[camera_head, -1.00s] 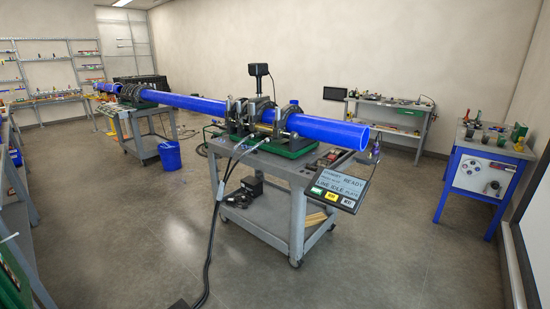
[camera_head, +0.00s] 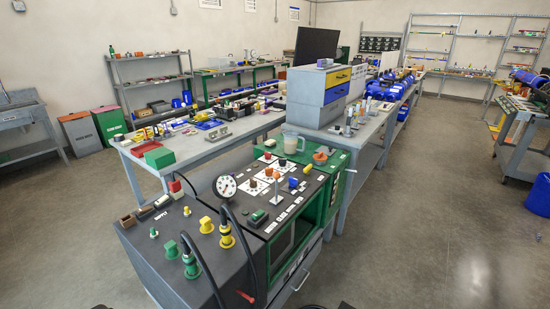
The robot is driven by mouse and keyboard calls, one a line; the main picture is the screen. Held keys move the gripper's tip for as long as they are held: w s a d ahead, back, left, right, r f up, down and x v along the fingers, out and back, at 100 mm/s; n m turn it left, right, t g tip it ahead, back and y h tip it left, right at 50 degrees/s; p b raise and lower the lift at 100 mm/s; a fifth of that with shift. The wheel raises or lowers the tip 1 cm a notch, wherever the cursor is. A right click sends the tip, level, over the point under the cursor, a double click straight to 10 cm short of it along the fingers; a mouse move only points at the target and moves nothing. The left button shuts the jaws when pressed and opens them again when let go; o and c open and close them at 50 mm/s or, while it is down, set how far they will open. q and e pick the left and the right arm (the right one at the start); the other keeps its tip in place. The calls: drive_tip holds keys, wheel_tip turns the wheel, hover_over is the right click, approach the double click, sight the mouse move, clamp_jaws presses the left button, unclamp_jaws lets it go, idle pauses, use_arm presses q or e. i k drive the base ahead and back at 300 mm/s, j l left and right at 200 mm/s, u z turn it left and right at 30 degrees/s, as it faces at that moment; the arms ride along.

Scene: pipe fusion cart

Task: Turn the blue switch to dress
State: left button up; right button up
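A green and dark grey control unit (camera_head: 318,215) stands near the middle. Its sloped top panel carries several small coloured knobs with white labels. The label text is too small to read, so I cannot tell which position the blue switch points to. Neither of my grippers can be made out in the head view.
A gauge (camera_head: 225,186), a black-topped lever and thick black hoses with yellow and green connectors (camera_head: 227,236) stand close to the panel. A grey workbench (camera_head: 205,146) with small parts is behind. Open floor (camera_head: 440,235) lies to the right.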

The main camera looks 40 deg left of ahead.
sight(293, 181)
drive_tip(key=i+u, duration=0.25)
drive_tip(key=u, duration=0.2)
drive_tip(key=i+l+u, duration=0.2)
drive_tip(key=u, duration=0.25)
drive_tip(key=i+l+u, duration=0.15)
drive_tip(key=u, duration=0.25)
drive_tip(key=i+l+u, duration=0.15)
drive_tip(key=l+u, duration=0.3)
drive_tip(key=i+l+u, duration=0.1)
drive_tip(key=u, duration=0.35)
drive_tip(key=l+u, duration=0.6)
drive_tip(key=l, duration=0.25)
drive_tip(key=i, duration=0.05)
